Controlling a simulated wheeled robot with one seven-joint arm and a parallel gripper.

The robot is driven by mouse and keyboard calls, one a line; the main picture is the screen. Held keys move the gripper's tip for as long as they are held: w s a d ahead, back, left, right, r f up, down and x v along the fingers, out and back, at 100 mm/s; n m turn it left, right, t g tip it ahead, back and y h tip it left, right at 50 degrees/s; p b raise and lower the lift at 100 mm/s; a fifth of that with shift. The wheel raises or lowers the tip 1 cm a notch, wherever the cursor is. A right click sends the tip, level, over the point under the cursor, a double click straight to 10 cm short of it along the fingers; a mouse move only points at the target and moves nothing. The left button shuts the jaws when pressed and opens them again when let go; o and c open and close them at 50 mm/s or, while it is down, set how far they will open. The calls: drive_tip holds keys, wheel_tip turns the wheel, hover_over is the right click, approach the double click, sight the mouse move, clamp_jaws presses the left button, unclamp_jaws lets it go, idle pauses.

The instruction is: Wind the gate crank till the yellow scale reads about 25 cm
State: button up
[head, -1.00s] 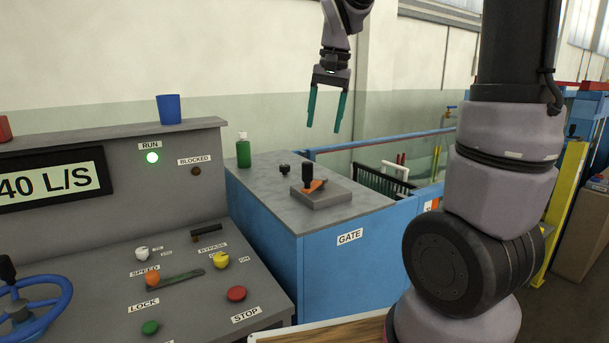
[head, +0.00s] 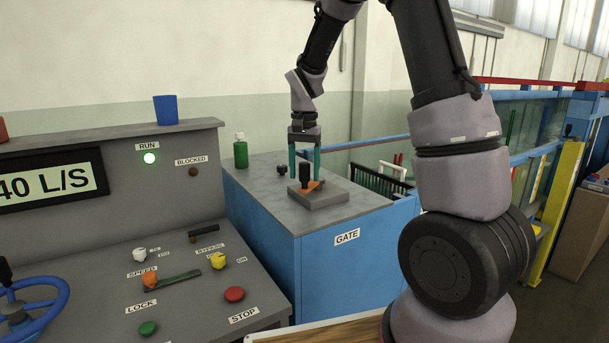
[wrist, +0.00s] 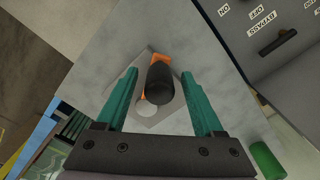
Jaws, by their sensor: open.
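The gate crank has an orange arm and an upright black handle (head: 305,174), on a grey block (head: 328,196) on top of the blue GATE cabinet. My gripper (head: 305,172) is open over it, pointing down, with its teal fingers either side of the handle. In the wrist view the black crank handle (wrist: 160,84) lies between the two open fingers (wrist: 160,78), with a gap on both sides. The orange crank arm (wrist: 161,58) shows behind the handle. The yellow scale's reading cannot be made out in either view.
The control console (head: 180,290) with buttons and a blue wheel (head: 35,310) is at the left. Blue rails (head: 375,142) run behind the cabinet.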

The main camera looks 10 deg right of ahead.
drive_tip(key=shift+f, duration=0.65)
clamp_jaws()
drive_tip(key=shift+r, duration=0.1)
idle(0.9)
